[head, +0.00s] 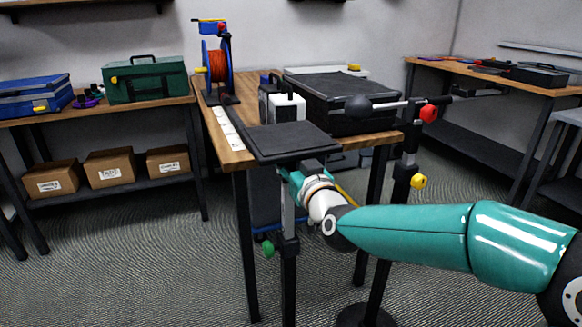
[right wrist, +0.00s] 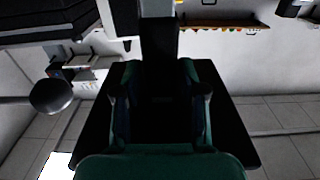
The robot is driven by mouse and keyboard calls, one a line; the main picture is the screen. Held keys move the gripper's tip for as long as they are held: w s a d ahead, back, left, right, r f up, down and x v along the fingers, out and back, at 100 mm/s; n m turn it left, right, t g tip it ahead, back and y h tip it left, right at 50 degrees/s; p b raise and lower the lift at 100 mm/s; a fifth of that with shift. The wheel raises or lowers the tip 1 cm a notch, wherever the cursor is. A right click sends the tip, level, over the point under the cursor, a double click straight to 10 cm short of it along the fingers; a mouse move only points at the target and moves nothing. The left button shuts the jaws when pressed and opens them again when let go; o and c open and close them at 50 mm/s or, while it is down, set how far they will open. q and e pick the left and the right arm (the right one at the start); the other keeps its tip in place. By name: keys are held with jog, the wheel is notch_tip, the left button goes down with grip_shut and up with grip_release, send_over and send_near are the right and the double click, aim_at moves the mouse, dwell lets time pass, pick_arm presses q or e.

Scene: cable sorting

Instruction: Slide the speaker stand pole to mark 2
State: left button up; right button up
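The speaker stand stands upright in front of the wooden table, with a flat black top plate (head: 290,142) and a grey-and-black pole (head: 288,218). A green knob (head: 268,250) sits low on the pole. No numbered mark is readable on the pole. My teal right arm reaches in from the right, and its gripper (head: 296,182) is just under the plate beside the upper pole, partly hidden. In the right wrist view the gripper's two fingers (right wrist: 160,105) are on either side of a dark area below a dark upright (right wrist: 158,45). Grip on the pole is unclear. My left gripper is out of view.
The table (head: 237,158) holds a black case (head: 345,95) and an orange cable reel (head: 217,66). Floor at left is clear.

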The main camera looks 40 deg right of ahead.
jog(key=shift+o, duration=0.8)
jog(key=shift+f, duration=0.25)
jog(key=shift+s, duration=0.1)
jog(key=v, duration=1.1)
jog(key=shift+s, duration=0.35)
